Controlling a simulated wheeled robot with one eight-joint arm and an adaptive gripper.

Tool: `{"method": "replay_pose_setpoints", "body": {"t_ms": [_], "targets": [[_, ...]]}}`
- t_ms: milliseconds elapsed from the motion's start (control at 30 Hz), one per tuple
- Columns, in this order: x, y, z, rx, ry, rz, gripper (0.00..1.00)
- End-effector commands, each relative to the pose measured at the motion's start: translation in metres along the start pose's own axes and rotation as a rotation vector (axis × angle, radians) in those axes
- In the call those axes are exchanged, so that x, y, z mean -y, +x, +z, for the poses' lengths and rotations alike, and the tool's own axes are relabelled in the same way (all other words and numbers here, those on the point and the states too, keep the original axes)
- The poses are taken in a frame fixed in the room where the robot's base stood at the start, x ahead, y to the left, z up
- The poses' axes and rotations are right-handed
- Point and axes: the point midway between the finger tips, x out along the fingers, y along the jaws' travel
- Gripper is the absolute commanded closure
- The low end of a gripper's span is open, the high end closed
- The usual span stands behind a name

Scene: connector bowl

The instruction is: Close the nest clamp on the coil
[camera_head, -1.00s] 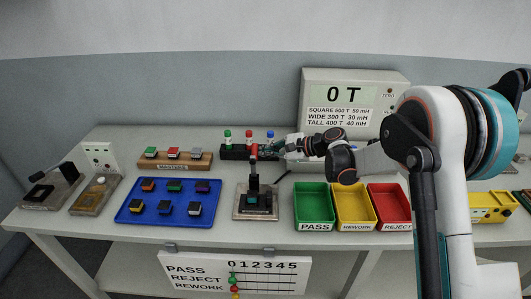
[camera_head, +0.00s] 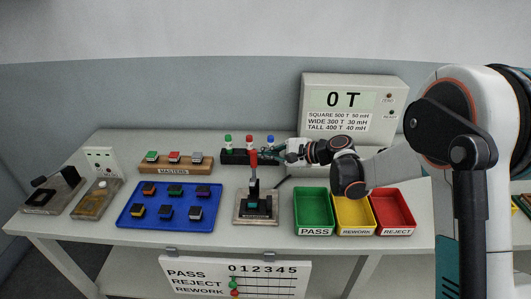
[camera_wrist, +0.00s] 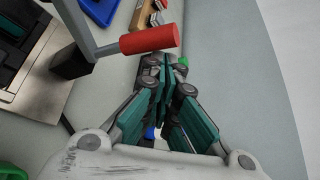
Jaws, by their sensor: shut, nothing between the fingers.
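The nest clamp (camera_head: 254,185) stands on its metal base plate (camera_head: 247,219) at the front middle of the table. Its lever points up, with a red handle (camera_head: 253,159) on top. A dark coil with a teal part (camera_head: 264,204) appears to sit in the nest under the clamp, partly hidden. The fingers are together and empty. I cannot tell whether they touch the handle.
Green (camera_head: 313,209), yellow (camera_head: 354,211) and red (camera_head: 393,209) bins stand right of the nest, below my arm. A blue tray (camera_head: 168,222) with several coils is on the left. A rack (camera_head: 235,157) with coloured pegs stands behind the clamp.

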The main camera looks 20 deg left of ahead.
Motion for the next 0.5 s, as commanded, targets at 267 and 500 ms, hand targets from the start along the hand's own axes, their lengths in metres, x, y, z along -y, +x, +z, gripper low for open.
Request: {"method": "replay_pose_setpoints", "body": {"t_ms": [267, 500], "targets": [[-0.009, -0.011, 0.018, 0.0, 0.0, 0.0, 1.0], [-0.019, -0.017, 0.029, 0.0, 0.0, 0.0, 1.0]]}}
